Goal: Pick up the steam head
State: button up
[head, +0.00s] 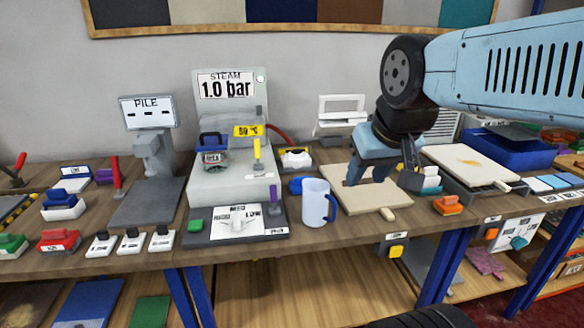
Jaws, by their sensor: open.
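The steam station (232,187) is a grey machine left of centre, with a back panel reading STEAM 1.0 bar. A blue-handled piece (211,141) sits on its top at the left and looks like the steam head, but I cannot be sure. A white and dark piece with a yellow mark (296,158) lies just right of the station; it could also be a head. My gripper (382,181) is open, pointing down over a beige board (350,201), right of the station and apart from both pieces. Its jaws look empty.
A white jug with a blue handle (317,203) stands between the station and the beige board. A yellow-topped lever (257,152) and a red hose (278,134) are at the station's right. The PILE stand (148,113) is to its left. Small blocks line the bench front.

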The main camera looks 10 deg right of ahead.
aim_at(285, 163)
jog(key=z, duration=0.4)
jog(key=k, duration=0.1)
jog(key=u, duration=0.55)
jog(key=i, duration=1.05)
jog(key=z, duration=0.6)
